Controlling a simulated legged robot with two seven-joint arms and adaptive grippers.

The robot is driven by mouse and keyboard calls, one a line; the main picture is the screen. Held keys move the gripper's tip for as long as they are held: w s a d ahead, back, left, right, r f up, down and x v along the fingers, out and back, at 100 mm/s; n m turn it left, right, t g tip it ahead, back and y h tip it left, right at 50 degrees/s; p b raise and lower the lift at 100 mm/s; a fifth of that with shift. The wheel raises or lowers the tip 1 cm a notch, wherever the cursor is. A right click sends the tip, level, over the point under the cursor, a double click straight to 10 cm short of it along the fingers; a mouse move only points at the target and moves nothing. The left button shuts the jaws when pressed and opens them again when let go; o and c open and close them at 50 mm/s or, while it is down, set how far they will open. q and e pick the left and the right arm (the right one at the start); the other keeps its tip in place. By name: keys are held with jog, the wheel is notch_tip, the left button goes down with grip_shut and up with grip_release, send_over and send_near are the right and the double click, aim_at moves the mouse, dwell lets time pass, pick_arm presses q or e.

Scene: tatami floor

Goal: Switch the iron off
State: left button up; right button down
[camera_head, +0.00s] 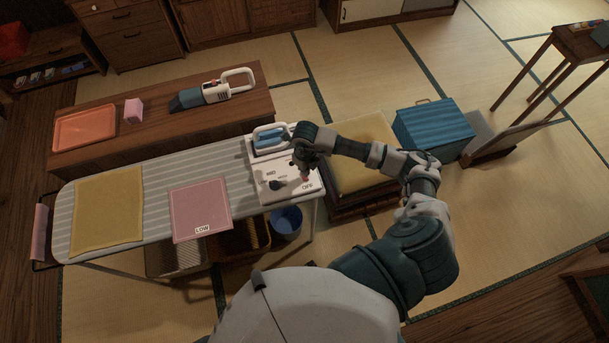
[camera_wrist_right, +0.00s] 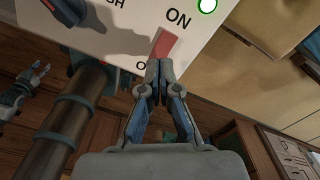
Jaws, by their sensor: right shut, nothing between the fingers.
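The iron (camera_head: 270,137), white with blue, rests at the far end of a white panel (camera_head: 262,185). The panel carries a dark dial (camera_head: 276,184) and a red switch (camera_wrist_right: 166,42) between the ON and OFF markings. A round green lamp (camera_wrist_right: 207,5) glows beside ON. My right gripper (camera_head: 304,172) is over the panel's right side, near the OFF label. In the right wrist view its shut, empty fingertips (camera_wrist_right: 159,66) are at the OFF end of the red switch and overlap its lower edge. I cannot tell whether they touch it. The OFF label is mostly hidden there.
The striped ironing board (camera_head: 155,170) extends left with a yellow cloth (camera_head: 108,210) and a pink cloth (camera_head: 200,205). A wooden bench (camera_head: 170,125) stands behind it. A yellow cushion (camera_head: 350,155) and blue box (camera_head: 433,128) are to the right. A blue bucket (camera_head: 287,224) stands below.

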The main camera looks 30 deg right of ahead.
jog(key=shift+f+b, duration=1.1)
jog(key=shift+f, duration=0.3)
dwell(1.0)
jog(key=shift+r, duration=0.1)
jog(key=shift+r+p, duration=0.8)
jog(key=shift+r, duration=0.15)
jog(key=shift+r+p, duration=1.65)
jog(key=shift+r, duration=0.9)
jog(key=shift+a+f, duration=0.1)
